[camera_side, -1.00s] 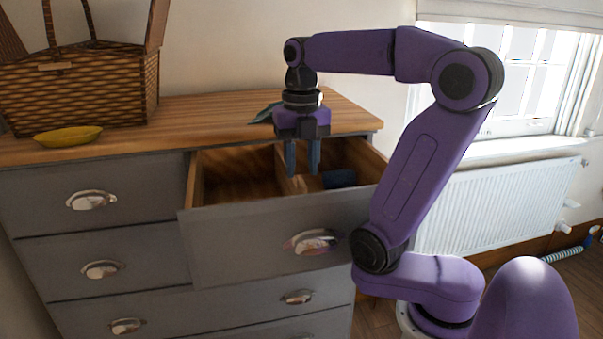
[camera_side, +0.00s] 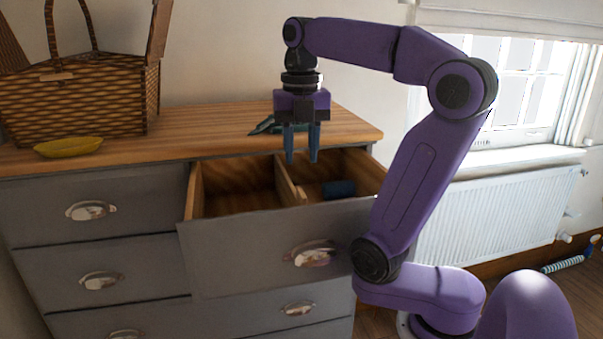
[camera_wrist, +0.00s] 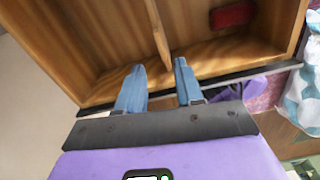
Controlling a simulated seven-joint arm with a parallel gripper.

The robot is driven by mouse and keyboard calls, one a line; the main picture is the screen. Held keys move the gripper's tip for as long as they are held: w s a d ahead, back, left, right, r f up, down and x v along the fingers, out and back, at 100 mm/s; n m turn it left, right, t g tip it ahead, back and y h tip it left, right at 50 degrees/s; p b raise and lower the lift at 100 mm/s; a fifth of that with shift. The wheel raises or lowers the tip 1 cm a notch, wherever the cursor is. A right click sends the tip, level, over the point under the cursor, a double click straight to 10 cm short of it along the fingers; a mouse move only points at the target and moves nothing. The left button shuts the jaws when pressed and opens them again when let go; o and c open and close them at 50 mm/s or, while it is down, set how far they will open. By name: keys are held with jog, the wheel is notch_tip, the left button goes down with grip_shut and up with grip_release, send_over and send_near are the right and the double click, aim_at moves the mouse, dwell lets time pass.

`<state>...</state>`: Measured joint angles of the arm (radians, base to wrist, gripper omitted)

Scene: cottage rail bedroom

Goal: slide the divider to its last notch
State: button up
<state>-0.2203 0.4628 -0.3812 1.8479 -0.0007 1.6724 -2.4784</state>
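The wooden divider (camera_side: 288,182) stands in the open top right drawer (camera_side: 262,240), running front to back. In the wrist view the divider (camera_wrist: 157,32) reaches toward the drawer front, its near end between my fingertips in the picture. My gripper (camera_side: 302,158) is open and empty. Its two blue fingers point down and hang above the drawer, clear of the divider. The wrist view shows the fingers (camera_wrist: 159,66) apart, over the drawer's front edge. I cannot make out the notches.
A small item (camera_side: 339,188) lies in the right compartment; it looks dark blue from the side, while the wrist view shows a red item (camera_wrist: 232,15). The left compartment looks empty.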

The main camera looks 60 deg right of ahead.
jog(key=r+m, duration=0.1)
jog(key=m, duration=0.3)
notch_tip(320, 180, up, 8)
jog(key=m, duration=3.1)
send_over(302, 192)
notch_tip(302, 192, down, 17)
jog(key=shift+a+f, duration=0.1)
jog(key=shift+f, duration=0.1)
grip_shut()
jog(key=shift+r, duration=0.1)
